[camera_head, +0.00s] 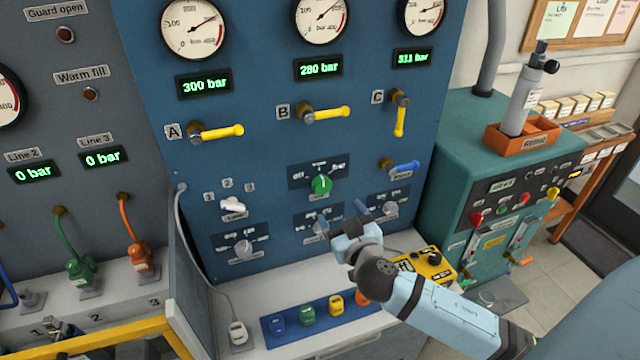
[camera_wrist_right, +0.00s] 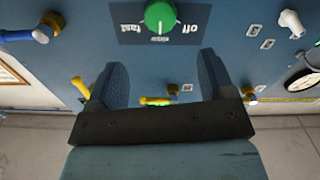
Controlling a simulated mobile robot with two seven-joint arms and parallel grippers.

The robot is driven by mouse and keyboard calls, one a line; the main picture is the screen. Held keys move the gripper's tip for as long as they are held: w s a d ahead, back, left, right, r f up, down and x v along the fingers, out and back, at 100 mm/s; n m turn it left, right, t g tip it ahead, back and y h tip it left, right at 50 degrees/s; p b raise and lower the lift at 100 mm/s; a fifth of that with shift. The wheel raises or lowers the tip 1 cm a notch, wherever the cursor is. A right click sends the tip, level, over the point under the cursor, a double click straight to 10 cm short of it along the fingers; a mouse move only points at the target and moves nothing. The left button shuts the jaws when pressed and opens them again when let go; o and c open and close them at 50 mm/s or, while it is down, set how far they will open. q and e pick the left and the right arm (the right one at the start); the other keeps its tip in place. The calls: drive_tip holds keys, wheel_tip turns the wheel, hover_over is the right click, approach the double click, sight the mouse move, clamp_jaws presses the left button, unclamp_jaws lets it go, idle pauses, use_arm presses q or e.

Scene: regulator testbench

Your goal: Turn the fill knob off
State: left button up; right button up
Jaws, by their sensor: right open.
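The fill knob (camera_head: 321,184) is a round green knob on a dark plate on the blue panel, with labels including "off" on its left and "fast" on its right. Its white mark appears to point up at the middle label. In the right wrist view the knob (camera_wrist_right: 160,17) is at the top centre, with the labels upside down and "off" on the right. My right gripper (camera_head: 341,217) is open and empty, below and slightly right of the knob and apart from it. In the wrist view its two fingers (camera_wrist_right: 162,70) point toward the panel. My left gripper is not in view.
Yellow levers A (camera_head: 222,131), B and C sit above the knob, and a blue lever (camera_head: 402,166) to its right. A white selector (camera_head: 233,205) is to its left. Small grey knobs sit below. A yellow box (camera_head: 424,265) stands on the bench beneath my right arm.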

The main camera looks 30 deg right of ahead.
sight(323, 187)
drive_tip(key=p+x, duration=0.2)
drive_tip(key=x, duration=0.7)
drive_tip(key=shift+w+d, duration=0.1)
drive_tip(key=shift+w, duration=0.6)
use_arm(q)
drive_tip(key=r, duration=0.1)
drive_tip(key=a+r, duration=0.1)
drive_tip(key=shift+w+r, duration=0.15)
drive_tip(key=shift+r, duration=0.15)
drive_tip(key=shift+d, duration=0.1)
use_arm(e)
drive_tip(key=c, duration=0.9)
